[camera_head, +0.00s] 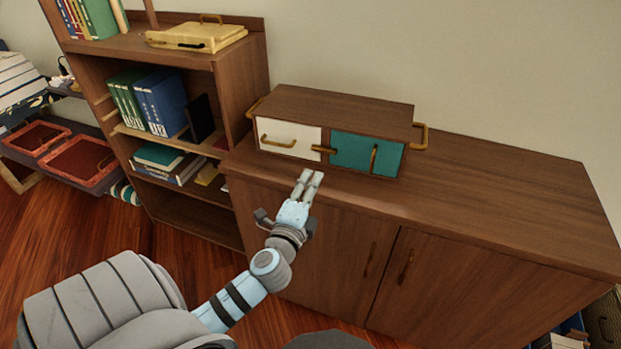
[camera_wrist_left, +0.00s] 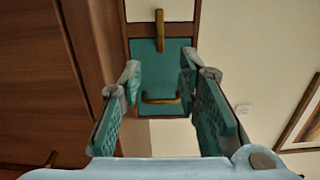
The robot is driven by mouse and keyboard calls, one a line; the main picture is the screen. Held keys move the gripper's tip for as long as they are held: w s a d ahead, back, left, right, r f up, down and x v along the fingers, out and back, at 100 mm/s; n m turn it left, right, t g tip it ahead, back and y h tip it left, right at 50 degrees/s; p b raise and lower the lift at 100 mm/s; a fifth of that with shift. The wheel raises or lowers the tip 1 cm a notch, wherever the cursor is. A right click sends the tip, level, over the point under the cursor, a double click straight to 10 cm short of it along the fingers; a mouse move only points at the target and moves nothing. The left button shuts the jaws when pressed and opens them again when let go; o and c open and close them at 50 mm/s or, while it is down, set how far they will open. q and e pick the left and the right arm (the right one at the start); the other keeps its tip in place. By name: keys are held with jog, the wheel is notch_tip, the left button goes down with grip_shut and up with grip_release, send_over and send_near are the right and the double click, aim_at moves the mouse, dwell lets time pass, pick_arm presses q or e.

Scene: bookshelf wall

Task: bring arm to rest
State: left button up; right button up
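My left arm reaches in from the lower left in the head view. Its gripper (camera_head: 311,175) is in front of the low cabinet's top edge, just below a small two-door wooden box. In the left wrist view, the gripper (camera_wrist_left: 160,75) has its two fingers apart with nothing between them. The box's teal front (camera_wrist_left: 160,65) shows beyond them, with a brass handle (camera_wrist_left: 161,99) seen through the gap. The fingers appear apart from the box. My right gripper is not in view.
The wooden box (camera_head: 340,105) has a white front (camera_head: 290,135), a teal front (camera_head: 365,153) and brass handles. It stands on the low cabinet (camera_head: 480,190), whose top is clear to the right. A bookshelf (camera_head: 235,85) with books stands at left, red trays (camera_head: 80,160) beyond it.

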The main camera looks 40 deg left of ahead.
pick_arm(q)
jog(key=shift+w, duration=0.1)
dwell(0.3)
notch_tip(320, 180, down, 8)
jog(key=shift+r+n+g+h, duration=0.1)
jog(key=shift+n+g+h, duration=0.7)
jog(key=shift+n, duration=0.2)
jog(key=s+f+n+g+h+p, duration=0.1)
jog(key=s+f+n+g, duration=0.15)
jog(key=f, duration=0.55)
jog(key=s+f+n+g+h+p, duration=0.15)
jog(key=s+f, duration=0.25)
jog(key=f, duration=0.5)
jog(key=s+d+f+n+g+p, duration=0.15)
jog(key=s+f+n+g, duration=0.3)
jog(key=s+f, duration=0.8)
jog(key=s+d+f+n+g, duration=0.1)
jog(key=s+d, duration=0.1)
jog(key=s, duration=0.5)
jog(key=s+d+f+n+g+h+p, duration=0.1)
jog(key=s+d+f+g, duration=0.1)
jog(key=s, duration=0.4)
jog(key=s+d+f+n+g+h+p, duration=0.1)
jog(key=s+d+g, duration=0.1)
jog(key=s+d, duration=0.2)
jog(key=s, duration=0.3)
jog(key=shift+s+f, duration=0.15)
jog(key=shift+s, duration=0.15)
